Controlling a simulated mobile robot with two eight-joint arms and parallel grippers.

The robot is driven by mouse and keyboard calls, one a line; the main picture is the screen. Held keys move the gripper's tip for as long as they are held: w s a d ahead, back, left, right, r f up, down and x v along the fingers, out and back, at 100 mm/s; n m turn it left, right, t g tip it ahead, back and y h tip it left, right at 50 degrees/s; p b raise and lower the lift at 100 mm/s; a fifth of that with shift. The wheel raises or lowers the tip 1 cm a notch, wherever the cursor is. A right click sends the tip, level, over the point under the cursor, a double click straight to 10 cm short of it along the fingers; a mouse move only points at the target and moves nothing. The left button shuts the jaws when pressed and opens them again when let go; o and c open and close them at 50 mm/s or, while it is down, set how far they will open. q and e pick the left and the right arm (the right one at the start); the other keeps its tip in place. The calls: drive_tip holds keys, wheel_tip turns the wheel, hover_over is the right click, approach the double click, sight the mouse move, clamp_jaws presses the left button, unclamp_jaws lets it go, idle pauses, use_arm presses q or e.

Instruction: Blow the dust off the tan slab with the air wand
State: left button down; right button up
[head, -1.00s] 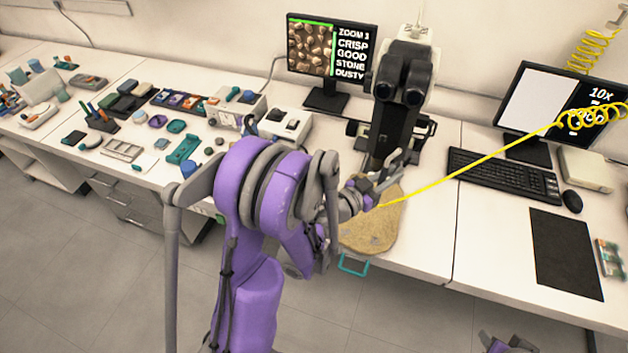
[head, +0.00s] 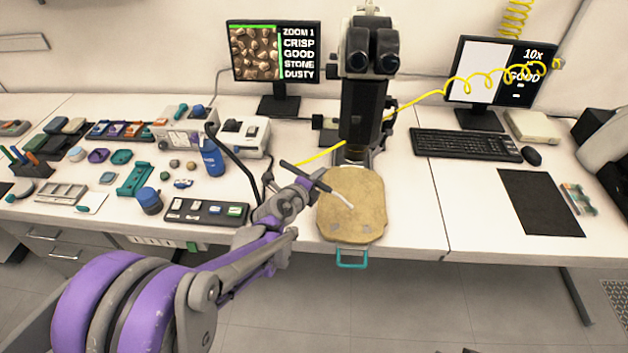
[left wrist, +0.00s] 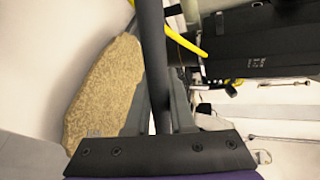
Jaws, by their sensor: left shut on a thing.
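The tan slab (head: 365,190) lies flat at the bench's front edge, below the microscope (head: 364,100). A teal handle (head: 352,258) sticks out under its front edge. My left gripper (head: 303,184) is shut on the dark air wand (head: 318,178) at the slab's left edge. The wand's pale thin tip reaches over the slab and slants down right; I cannot tell its height above it. In the left wrist view the slab (left wrist: 105,100) lies left of the dark wand (left wrist: 153,60). My right gripper does not show clearly.
The yellow hose (head: 415,104) runs from the wand past the microscope to the right wall. Left of the slab are a slide tray (head: 207,211), a blue bottle (head: 212,158) and a black curved cable. A keyboard (head: 466,145) and black mat (head: 541,202) lie right.

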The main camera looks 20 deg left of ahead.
use_arm(q)
drive_tip(key=shift+w+a+f+m+t+b, duration=0.15)
drive_tip(key=shift+a+f+m+b, duration=0.15)
drive_tip(key=shift+f+m+b, duration=0.55)
drive_tip(key=shift+w+a+f+m+t+b, duration=0.1)
drive_tip(key=shift+w+a+f+m+b, duration=0.15)
drive_tip(key=shift+f+m+b, duration=0.6)
drive_tip(key=shift+w+a+f+m+t+b, duration=0.1)
drive_tip(key=shift+a+f+m+b, duration=0.3)
drive_tip(key=shift+f+b, duration=0.75)
drive_tip(key=shift+d+r, duration=0.1)
drive_tip(key=shift+r, duration=0.1)
drive_tip(key=shift+f+b, duration=0.75)
drive_tip(key=shift+b, duration=0.1)
drive_tip(key=shift+r, duration=0.1)
drive_tip(key=a+r+p, duration=0.1)
drive_tip(key=a+r, duration=0.1)
drive_tip(key=r+p, duration=0.1)
drive_tip(key=r, duration=0.1)
drive_tip(key=shift+w+a+p, duration=0.35)
drive_tip(key=shift+a, duration=0.05)
idle(0.5)
